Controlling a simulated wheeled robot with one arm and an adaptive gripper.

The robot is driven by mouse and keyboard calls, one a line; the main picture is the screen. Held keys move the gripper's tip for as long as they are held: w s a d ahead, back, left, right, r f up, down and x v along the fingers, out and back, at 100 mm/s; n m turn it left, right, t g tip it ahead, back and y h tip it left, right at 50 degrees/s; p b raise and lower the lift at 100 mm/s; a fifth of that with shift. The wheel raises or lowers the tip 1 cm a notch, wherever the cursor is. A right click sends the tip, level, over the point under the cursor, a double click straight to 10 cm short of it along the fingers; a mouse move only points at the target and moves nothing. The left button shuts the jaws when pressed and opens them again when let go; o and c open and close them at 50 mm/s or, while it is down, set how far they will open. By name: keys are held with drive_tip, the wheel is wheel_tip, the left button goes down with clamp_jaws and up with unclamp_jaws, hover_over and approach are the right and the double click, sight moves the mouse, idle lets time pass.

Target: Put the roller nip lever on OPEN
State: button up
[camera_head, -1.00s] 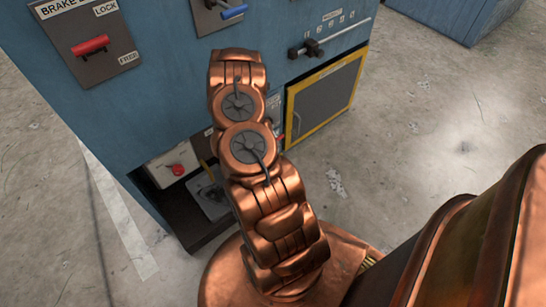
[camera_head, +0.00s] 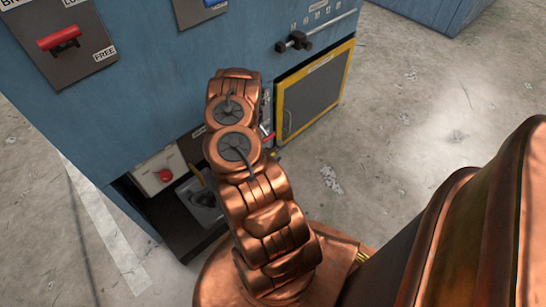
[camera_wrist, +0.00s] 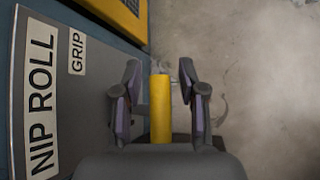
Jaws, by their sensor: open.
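The roller nip lever shows in the wrist view as a yellow cylindrical handle (camera_wrist: 160,108) standing out beside a grey plate (camera_wrist: 85,110). The plate carries the labels NIP ROLL (camera_wrist: 42,95) and GRIP (camera_wrist: 77,53); no OPEN label is in sight. My gripper (camera_wrist: 159,70) is open, with one finger on each side of the yellow handle. Gaps show between handle and fingers. In the head view my arm hides the gripper and most of this spot.
The blue machine (camera_head: 130,100) carries a red brake lever (camera_head: 58,39) near FREE, a black slider knob (camera_head: 297,41), a yellow-framed door (camera_head: 312,92) and a red button (camera_head: 165,175). A dark recess lies low under it.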

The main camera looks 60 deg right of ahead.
drive_tip(key=shift+d+f, duration=0.15)
clamp_jaws()
idle(0.4)
